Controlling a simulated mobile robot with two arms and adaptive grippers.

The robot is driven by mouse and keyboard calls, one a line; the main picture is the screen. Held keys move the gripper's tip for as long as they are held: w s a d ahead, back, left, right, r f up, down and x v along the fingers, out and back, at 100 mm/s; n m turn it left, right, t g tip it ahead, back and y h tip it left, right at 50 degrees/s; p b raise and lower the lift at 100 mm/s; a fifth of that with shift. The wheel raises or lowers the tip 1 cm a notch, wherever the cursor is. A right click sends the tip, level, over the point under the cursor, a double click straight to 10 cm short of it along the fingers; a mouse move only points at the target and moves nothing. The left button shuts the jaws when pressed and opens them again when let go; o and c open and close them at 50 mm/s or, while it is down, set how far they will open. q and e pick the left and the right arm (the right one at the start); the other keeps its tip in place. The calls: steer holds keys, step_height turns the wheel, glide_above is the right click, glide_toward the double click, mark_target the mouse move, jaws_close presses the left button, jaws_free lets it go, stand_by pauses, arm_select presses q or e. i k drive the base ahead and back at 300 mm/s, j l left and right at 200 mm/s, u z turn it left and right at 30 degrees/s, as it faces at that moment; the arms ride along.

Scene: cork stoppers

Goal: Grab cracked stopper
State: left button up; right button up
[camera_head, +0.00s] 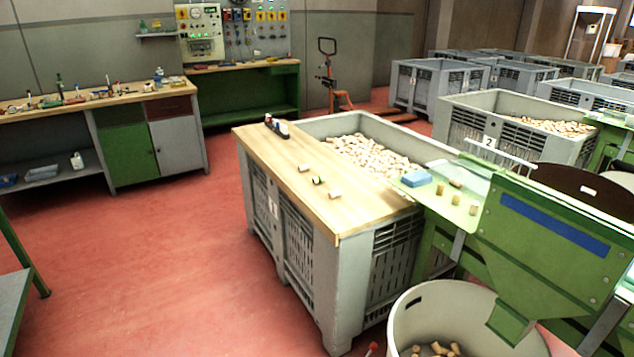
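Three small stoppers lie apart on the wooden board (345,213) over the front crate: a far one (304,169), a middle one (317,180) with dark and green marks, and a near one (335,195). Several tan stoppers, including one standing at the left (440,189), are on the green sorting chute (425,200) beside a blue block (416,179). A heap of pale stoppers (370,156) fills the open part of the crate. Cracks are too small to make out, so I cannot tell which stopper is cracked. Neither of my grippers is in view.
A round white bin (455,300) with a few stoppers stands below the chute. Small dark bottles (277,126) stand at the board's far corner. Workbenches (130,98) line the back left. More grey crates (430,83) stand behind. The red floor (170,270) at left is clear.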

mark_target(333, 194)
steer(key=i+j+u, duration=0.4)
steer(key=i, duration=0.5)
steer(key=i+u, duration=0.4)
steer(key=i, duration=0.45)
steer(key=i+j+z, duration=0.1)
steer(key=i+z, duration=0.25)
steer(key=i+j+z, duration=0.2)
steer(key=i+z, duration=0.15)
steer(key=i, duration=0.2)
steer(key=i+j+z, duration=0.3)
steer(key=i, duration=0.1)
